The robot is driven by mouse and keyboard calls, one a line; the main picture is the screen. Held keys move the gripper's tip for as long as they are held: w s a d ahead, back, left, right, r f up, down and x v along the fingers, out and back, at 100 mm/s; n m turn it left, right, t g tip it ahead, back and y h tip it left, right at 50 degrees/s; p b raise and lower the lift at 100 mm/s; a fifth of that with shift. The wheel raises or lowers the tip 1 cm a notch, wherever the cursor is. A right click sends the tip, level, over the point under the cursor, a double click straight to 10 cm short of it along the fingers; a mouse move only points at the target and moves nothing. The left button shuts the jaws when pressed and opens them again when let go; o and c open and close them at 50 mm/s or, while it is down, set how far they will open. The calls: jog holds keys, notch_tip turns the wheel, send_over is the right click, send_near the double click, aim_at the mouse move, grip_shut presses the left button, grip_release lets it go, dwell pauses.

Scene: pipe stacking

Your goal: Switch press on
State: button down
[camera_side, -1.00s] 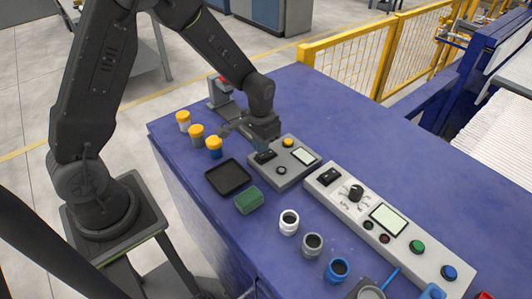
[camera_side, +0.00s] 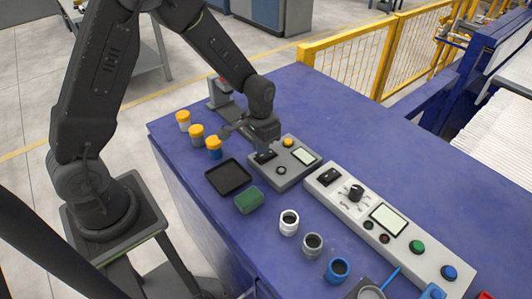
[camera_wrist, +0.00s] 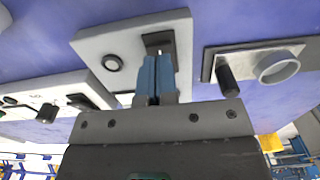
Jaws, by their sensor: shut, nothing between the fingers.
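A small grey control box (camera_side: 284,163) stands on the blue table. It has a black rocker switch (camera_side: 265,156) at its left, an orange button (camera_side: 288,142), a pale screen (camera_side: 304,156) and a round black button (camera_side: 281,171). My gripper (camera_side: 263,149) is shut and empty, pointing down at the rocker switch. In the wrist view, the blue-grey fingertips (camera_wrist: 157,60) overlap the switch (camera_wrist: 158,40) and partly hide it. I cannot tell whether they touch it or which way the switch is set.
A longer control panel (camera_side: 385,222) stands to the right. A black tray (camera_side: 228,177) and green block (camera_side: 248,200) lie in front. Several orange-capped containers (camera_side: 196,133) stand left, and open cups (camera_side: 289,222) stand nearer. The table's back right is clear.

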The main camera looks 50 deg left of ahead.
aim_at(262, 156)
jog(key=shift+f, duration=1)
dwell(0.3)
jog(key=shift+r, duration=3.55)
jog(key=shift+s+r, duration=0.1)
jog(key=shift+r, duration=0.25)
jog(key=s+d+r+t, duration=0.3)
jog(key=s+r+t, duration=0.2)
jog(key=s+r, duration=1.2)
jog(key=shift+s+r+t, duration=0.3)
jog(key=shift+s+r, duration=0.1)
jog(key=shift+s, duration=0.55)
